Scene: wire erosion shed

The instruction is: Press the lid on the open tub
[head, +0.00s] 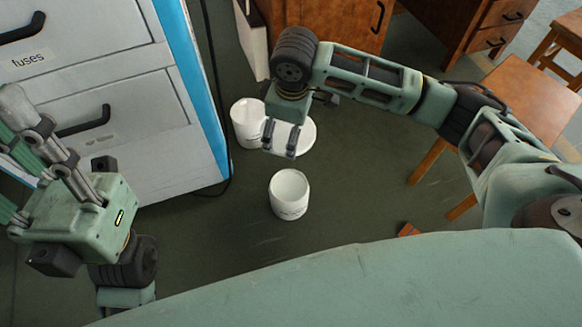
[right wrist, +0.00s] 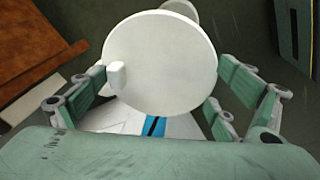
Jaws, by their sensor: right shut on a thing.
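The white round lid (head: 304,138) is in my right gripper (head: 281,150), held in the air behind the open tub in the head view. In the right wrist view the lid (right wrist: 165,55) faces the camera as a flat disc with a small white block near its left edge. The fingers of my right gripper (right wrist: 158,90) reach its two sides. The open white tub (head: 289,196) stands upright on the floor, its inside empty as far as I see. My left gripper (head: 35,145) is at the left, in front of the drawers, away from lid and tub; its finger gap is unclear.
A second white tub (head: 247,122) stands behind the lid, beside the grey drawer cabinet (head: 150,165) with a blue edge. A dark cable (head: 213,75) runs down by the cabinet. A wooden stool (head: 520,95) stands right.

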